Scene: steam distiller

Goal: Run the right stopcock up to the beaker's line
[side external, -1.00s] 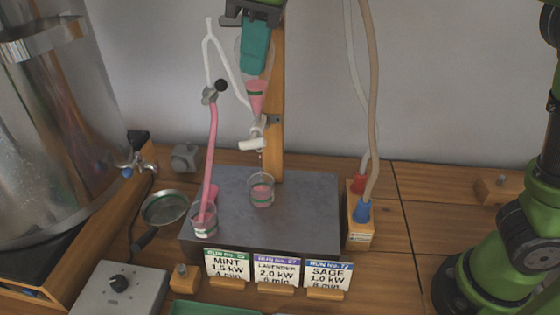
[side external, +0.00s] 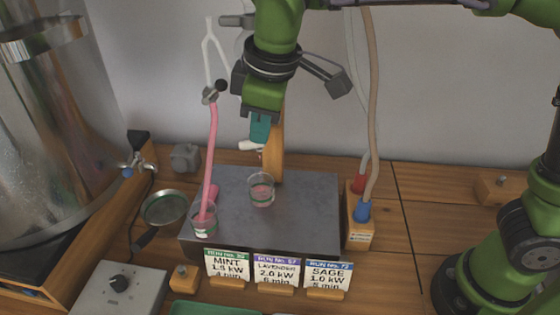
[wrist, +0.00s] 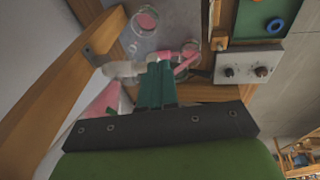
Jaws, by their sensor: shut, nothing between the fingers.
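My gripper (side external: 260,127) is shut, its teal fingers pointing down at the right stopcock. The right stopcock's white handle (side external: 250,145) shows just below and left of the fingertips, lying nearly level. In the wrist view the fingers (wrist: 157,82) end right beside the white stopcock (wrist: 125,69); I cannot tell whether they touch it. The beaker (side external: 262,190) stands on the dark slab beneath the stopcock, with pink liquid in it and a greenish band around it. The level against the line is too small to judge. The pink funnel above is hidden by my gripper in the side view.
A second beaker (side external: 203,219) stands at the slab's left with a pink tube (side external: 210,160) running down to it. The left stopcock (side external: 213,92) has a black knob. A wooden post (side external: 273,150) stands close behind my gripper. Run cards (side external: 277,270) line the front.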

